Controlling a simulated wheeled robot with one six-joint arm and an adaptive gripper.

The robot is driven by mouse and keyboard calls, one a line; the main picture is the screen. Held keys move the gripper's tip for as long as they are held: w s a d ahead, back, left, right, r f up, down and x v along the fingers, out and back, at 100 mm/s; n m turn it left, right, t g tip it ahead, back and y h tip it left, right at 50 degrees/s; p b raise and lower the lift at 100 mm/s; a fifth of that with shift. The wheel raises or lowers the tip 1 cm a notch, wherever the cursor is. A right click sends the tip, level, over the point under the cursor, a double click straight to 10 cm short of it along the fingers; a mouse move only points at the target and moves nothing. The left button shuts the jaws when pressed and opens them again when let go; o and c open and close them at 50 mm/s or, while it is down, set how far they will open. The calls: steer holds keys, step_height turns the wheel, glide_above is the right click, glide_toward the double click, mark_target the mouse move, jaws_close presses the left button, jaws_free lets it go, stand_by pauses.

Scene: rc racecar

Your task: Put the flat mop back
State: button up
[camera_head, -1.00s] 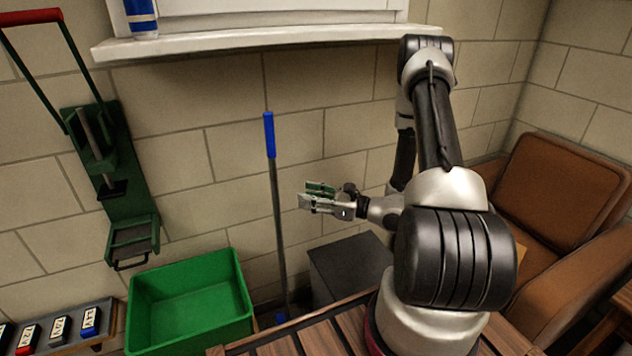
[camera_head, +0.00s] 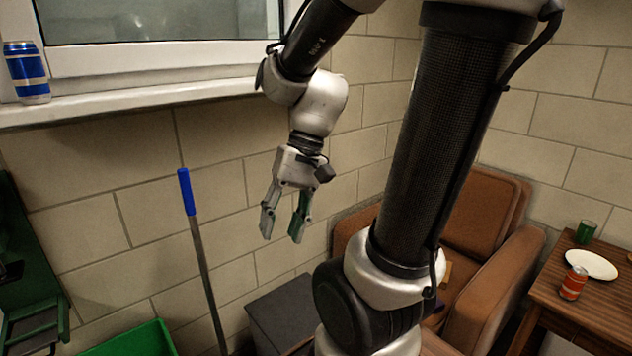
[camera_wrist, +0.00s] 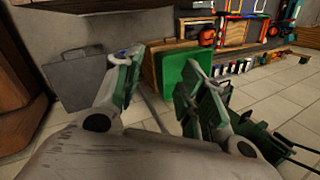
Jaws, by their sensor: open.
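The flat mop (camera_head: 201,255) stands upright with a slight tilt against the brick wall, with a blue grip on a grey pole. Its lower end is cut off by the bottom of the head view. My gripper (camera_head: 282,230) is open and empty, pointing down, to the right of the mop's pole and apart from it in the picture. In the wrist view my gripper (camera_wrist: 160,78) shows two spread fingers with green pads and nothing between them. A thin strip between the fingers may be the pole, but I cannot tell.
A green bin (camera_head: 140,341) stands left of the mop, and a dark box (camera_head: 283,315) to its right. A windowsill (camera_head: 130,102) with a blue can (camera_head: 27,72) runs above. A brown armchair (camera_head: 485,225) and a side table (camera_head: 550,295) stand at right.

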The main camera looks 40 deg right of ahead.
steer(key=s+d+r+n+t+h, duration=0.1)
steer(key=d+r+n+t+h, duration=0.3)
steer(key=d+r, duration=0.2)
steer(key=shift+s+d+r+t+h, duration=0.25)
steer(key=shift+d+r+t+h, duration=0.05)
steer(key=shift+d+r+t, duration=0.15)
